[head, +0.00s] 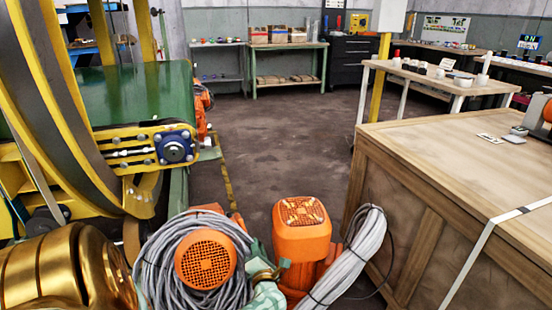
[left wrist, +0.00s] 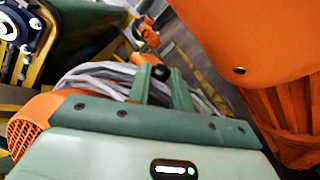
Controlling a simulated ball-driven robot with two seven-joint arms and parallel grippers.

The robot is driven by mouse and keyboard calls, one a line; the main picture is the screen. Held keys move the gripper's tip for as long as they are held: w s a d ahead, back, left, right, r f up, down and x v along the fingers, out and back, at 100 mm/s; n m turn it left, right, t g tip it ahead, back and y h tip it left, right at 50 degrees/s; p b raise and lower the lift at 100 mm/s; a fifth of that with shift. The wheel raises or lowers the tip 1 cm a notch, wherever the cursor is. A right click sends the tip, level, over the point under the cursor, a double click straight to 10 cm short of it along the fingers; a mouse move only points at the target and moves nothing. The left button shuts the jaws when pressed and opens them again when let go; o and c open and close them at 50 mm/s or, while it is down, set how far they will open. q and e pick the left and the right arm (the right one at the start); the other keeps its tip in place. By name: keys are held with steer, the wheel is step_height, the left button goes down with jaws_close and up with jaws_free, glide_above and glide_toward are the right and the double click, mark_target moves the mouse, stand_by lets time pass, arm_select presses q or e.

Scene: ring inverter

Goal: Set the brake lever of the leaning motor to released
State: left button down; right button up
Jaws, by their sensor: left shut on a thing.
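Two orange motors stand low in front in the head view. One motor (head: 206,262) shows its round fan grille and has grey cable coiled around it. The other motor (head: 301,232) has a square, slotted top; its orange side fills the upper right of the left wrist view (left wrist: 245,40). I cannot tell clearly which one leans. My green left gripper (head: 262,270) is between them, partly hidden. In the left wrist view its fingers (left wrist: 161,86) are closed about a small black knob (left wrist: 160,72), which looks like the brake lever's end. The lever's position is hidden. My right gripper is not in view.
A grey cable bundle (head: 345,262) leans beside the square-topped motor, next to a large wooden crate (head: 440,190) on the right. A yellow-and-green machine (head: 130,150) stands at the left. The dark floor (head: 280,140) behind the motors is clear.

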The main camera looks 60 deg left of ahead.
arm_select(q)
steer(key=shift+s+d+r+m+t+h+p, duration=0.15)
steer(key=shift+s+d+m+t+h+p, duration=0.3)
steer(key=shift+t, duration=0.75)
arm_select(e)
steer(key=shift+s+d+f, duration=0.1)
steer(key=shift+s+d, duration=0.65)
arm_select(q)
steer(key=shift+s+d+h, duration=0.1)
steer(key=shift+s+h, duration=0.15)
steer(key=c, duration=1.3)
jaws_free()
steer(key=shift+o, duration=0.2)
steer(key=p+v, duration=0.4)
steer(key=v, duration=1.2)
steer(key=shift+s+f, duration=0.15)
steer(key=shift+f, duration=0.1)
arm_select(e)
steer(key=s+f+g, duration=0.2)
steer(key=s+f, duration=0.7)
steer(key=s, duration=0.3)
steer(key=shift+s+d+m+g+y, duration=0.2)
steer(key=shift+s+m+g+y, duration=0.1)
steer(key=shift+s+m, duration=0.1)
